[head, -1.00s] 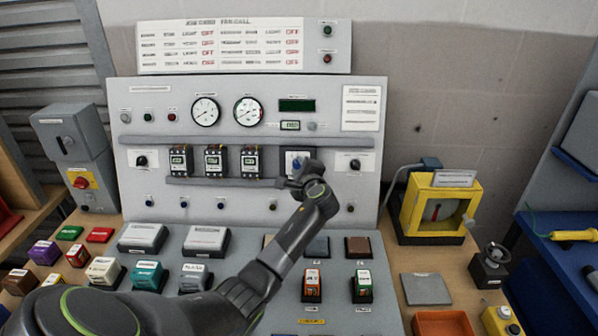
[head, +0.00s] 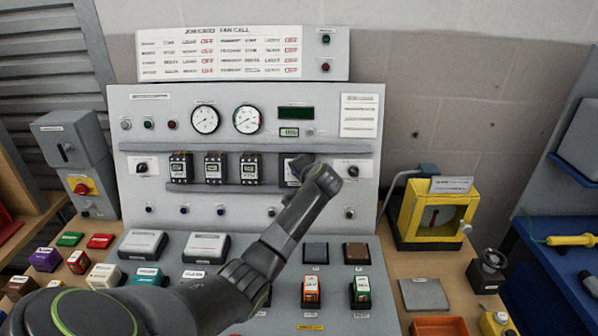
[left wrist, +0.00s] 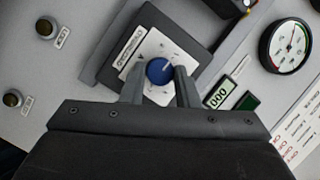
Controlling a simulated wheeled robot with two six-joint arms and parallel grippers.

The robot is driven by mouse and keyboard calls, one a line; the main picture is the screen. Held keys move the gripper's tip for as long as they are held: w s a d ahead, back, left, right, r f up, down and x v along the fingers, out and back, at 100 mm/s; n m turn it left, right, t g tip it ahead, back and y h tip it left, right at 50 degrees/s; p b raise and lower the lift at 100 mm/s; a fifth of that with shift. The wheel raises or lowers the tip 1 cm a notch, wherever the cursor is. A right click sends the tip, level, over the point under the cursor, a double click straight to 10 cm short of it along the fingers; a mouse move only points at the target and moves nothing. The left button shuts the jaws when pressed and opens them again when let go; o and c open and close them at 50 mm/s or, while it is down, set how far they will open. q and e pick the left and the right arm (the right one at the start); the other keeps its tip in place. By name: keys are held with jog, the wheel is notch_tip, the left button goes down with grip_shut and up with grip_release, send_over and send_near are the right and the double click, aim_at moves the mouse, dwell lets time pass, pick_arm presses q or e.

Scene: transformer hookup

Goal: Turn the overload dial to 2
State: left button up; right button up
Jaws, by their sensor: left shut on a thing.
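The overload dial (left wrist: 160,70) is a round blue knob with a light pointer mark on a white-faced plate (left wrist: 149,50) in a dark housing. In the left wrist view the fingers of my left gripper (left wrist: 160,82) stand on both sides of the knob and are shut on it. The numbers around the knob are too small to read. In the head view my left gripper (head: 312,172) reaches the panel at the right end of the device row and hides the dial. My right gripper is not in view.
Three breaker-like devices, one of them here (head: 215,168), sit left of the dial. A black knob (head: 354,171) is close on its right. Gauges (head: 248,120) and a green display (head: 296,113) are above. A yellow-framed device (head: 437,215) stands right of the panel.

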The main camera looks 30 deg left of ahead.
pick_arm(q)
jog(key=shift+a+r+n+h+p, duration=0.1)
jog(key=shift+n+h+p, duration=0.45)
jog(key=shift+n, duration=0.7)
jog(key=shift+a+r+n+h+p, duration=0.1)
jog(key=shift+n+h+p, duration=0.45)
jog(key=shift+n, duration=0.7)
jog(key=shift+f, duration=0.1)
jog(key=o, duration=1)
jog(key=shift+c, duration=0.2)
jog(key=b+v, duration=0.3)
jog(key=v, duration=1.4)
jog(key=shift+r, duration=0.25)
